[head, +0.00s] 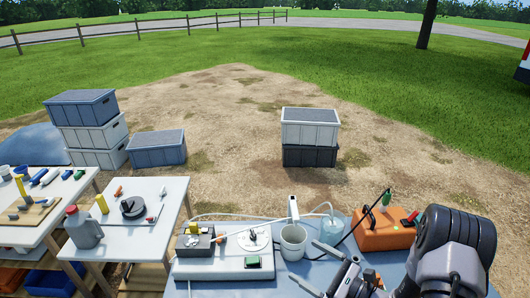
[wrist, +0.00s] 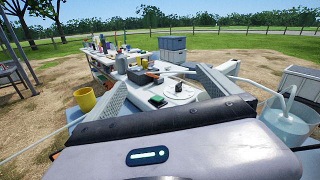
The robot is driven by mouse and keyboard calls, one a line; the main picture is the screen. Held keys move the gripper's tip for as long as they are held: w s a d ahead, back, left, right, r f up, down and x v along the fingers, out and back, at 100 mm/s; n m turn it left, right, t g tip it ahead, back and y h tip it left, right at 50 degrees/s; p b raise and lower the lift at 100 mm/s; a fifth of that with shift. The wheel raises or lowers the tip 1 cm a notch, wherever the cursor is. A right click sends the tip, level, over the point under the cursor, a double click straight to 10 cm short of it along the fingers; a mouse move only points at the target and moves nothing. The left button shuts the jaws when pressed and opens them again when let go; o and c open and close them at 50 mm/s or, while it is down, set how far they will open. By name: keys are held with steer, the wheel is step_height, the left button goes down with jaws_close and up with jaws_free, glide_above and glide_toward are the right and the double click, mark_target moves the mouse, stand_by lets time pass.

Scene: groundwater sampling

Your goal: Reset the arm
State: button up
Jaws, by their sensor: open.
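My gripper (head: 321,269) is low at the right of the head view, over the blue-grey table (head: 210,287). Its two fingers are spread apart, with nothing seen between them. In the wrist view, the open gripper (wrist: 157,78) points out across the tables, with a wide gap between the fingers. My dark arm bends at the lower right of the head view and hides part of the table there.
A white beaker (head: 293,242), a clear container (head: 331,230) with tubing and an orange case (head: 384,232) stand close to my gripper. A white board (head: 222,270) carries small instruments at left. Stacked crates (head: 310,130) stand on the dirt beyond.

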steer(key=s+a+r+n+g+b, duration=0.2)
steer(key=s+a+r+n+g, duration=0.8)
steer(key=s+r+n, duration=0.15)
steer(key=s+d+r+n+t+h+b, duration=0.1)
steer(key=s+d+r+n+t+h, duration=0.1)
steer(key=s+h, duration=0.4)
steer(key=s+d+r+n+t+h+b, duration=0.1)
steer(key=s+d+r+n+t+h, duration=0.1)
steer(key=s+d+r+n+h, duration=0.3)
steer(key=shift+s+d+n+h+b, duration=0.2)
steer(key=shift+s+n+h+b, duration=0.25)
steer(key=shift+s, duration=0.8)
steer(key=shift+c, duration=0.4)
